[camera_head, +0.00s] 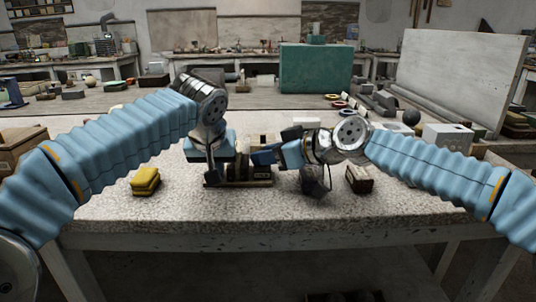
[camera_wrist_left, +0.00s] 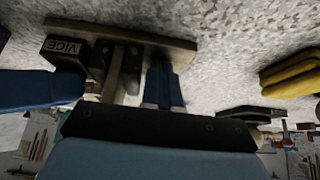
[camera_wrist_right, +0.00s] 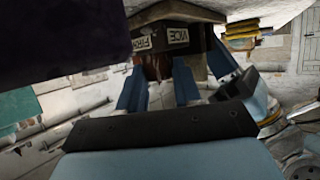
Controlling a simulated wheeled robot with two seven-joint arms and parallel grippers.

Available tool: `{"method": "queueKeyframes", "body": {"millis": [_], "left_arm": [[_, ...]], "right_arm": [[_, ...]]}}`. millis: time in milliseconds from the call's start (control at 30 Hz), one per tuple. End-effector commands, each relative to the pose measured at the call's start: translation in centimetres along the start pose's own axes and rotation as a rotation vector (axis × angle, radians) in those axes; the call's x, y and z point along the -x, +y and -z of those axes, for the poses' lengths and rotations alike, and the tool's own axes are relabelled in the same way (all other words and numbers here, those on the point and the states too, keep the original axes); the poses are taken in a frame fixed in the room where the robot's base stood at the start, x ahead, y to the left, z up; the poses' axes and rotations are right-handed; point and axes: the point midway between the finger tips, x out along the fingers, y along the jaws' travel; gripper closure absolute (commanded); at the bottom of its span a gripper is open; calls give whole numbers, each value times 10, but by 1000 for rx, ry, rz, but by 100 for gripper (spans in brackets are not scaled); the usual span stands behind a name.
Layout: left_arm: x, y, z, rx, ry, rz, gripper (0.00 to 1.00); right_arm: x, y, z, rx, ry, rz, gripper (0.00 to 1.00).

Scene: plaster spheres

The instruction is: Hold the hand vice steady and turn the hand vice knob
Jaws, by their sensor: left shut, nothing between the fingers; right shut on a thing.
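The hand vice (camera_head: 238,172) stands on the speckled table in front of me, with a dark body on a flat base. In the left wrist view the vice (camera_wrist_left: 110,65) appears upside down with a VICE label. My left gripper (camera_head: 210,175) is shut and empty at the vice's left side; its blue fingers (camera_wrist_left: 162,75) are together beside the base. My right gripper (camera_head: 265,157) reaches in from the right. In the right wrist view its two blue fingers stand either side of a brownish part below the labels, apparently the hand vice knob (camera_wrist_right: 157,68), mostly hidden.
A yellow block pile (camera_head: 146,181) lies left of the vice, and a dark brown block (camera_head: 359,179) lies to the right. The table's front (camera_head: 270,212) is clear. A large green box (camera_head: 316,69) stands on a bench behind.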

Motion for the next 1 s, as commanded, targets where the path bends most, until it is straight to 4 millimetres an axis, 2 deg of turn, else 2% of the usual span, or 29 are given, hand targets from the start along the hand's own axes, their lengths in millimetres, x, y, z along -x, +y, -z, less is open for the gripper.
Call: {"method": "queueKeyframes", "body": {"millis": [33,500,1000], "left_arm": [[-6,0,-4,-2,-15,5,100],[-6,1,-4,-2,-15,3,100],[-6,1,-4,-3,-14,3,100]], "right_arm": [[-2,-4,-1,-3,-6,-16,97],[-5,-9,-4,-110,-15,-277,97],[-3,-7,-5,-146,-8,-343,97]]}}
